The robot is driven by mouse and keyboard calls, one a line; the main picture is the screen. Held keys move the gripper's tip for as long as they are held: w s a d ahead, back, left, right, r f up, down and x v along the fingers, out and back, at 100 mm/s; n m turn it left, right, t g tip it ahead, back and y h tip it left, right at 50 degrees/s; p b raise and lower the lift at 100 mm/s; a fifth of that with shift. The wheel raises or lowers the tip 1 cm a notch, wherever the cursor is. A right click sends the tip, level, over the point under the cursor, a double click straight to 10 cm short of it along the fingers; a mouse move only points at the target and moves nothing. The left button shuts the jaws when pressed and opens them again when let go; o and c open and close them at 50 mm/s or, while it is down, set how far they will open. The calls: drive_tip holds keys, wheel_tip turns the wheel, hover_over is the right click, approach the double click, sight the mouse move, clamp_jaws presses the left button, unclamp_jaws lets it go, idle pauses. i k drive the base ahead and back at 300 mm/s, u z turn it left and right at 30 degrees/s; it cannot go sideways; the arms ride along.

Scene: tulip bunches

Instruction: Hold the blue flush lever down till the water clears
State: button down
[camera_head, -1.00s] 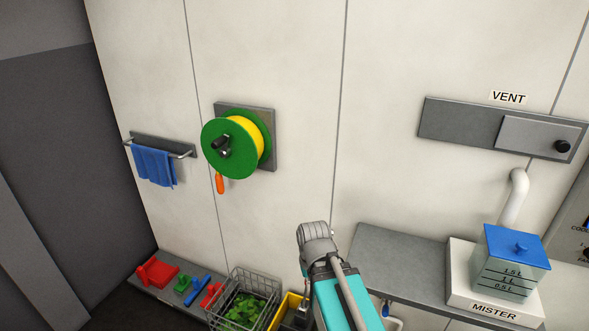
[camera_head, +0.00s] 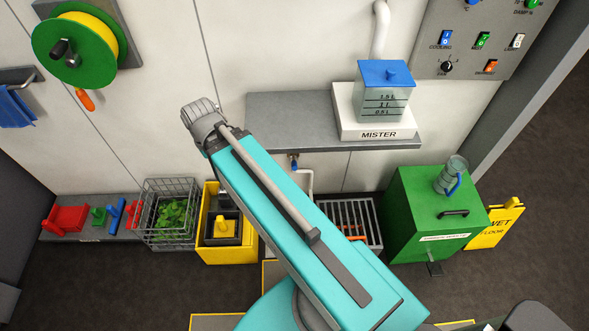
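A small blue handle (camera_head: 294,166) shows under the grey shelf, beside a white bent pipe (camera_head: 305,182); it may be the flush lever, but it is too small to tell. My teal arm crosses in front, just below it, and hides part of this area. My gripper is not in view; only arm links and a grey joint show. No water can be made out near the pipe. A slatted grate (camera_head: 357,212) lies on the right of the arm, with something orange on or under it.
The grey shelf (camera_head: 280,108) bears the mister (camera_head: 385,88). A green bin (camera_head: 412,205) with a clear, blue-handled vessel (camera_head: 452,176) on top stands right, by a yellow wet-floor sign (camera_head: 495,227). A wire basket (camera_head: 150,236) and yellow bucket (camera_head: 240,250) stand left. Dark floor is open at lower left.

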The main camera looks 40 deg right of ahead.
sight(293, 164)
drive_tip(key=z, duration=1.75)
drive_tip(key=k, duration=0.75)
drive_tip(key=u, duration=0.45)
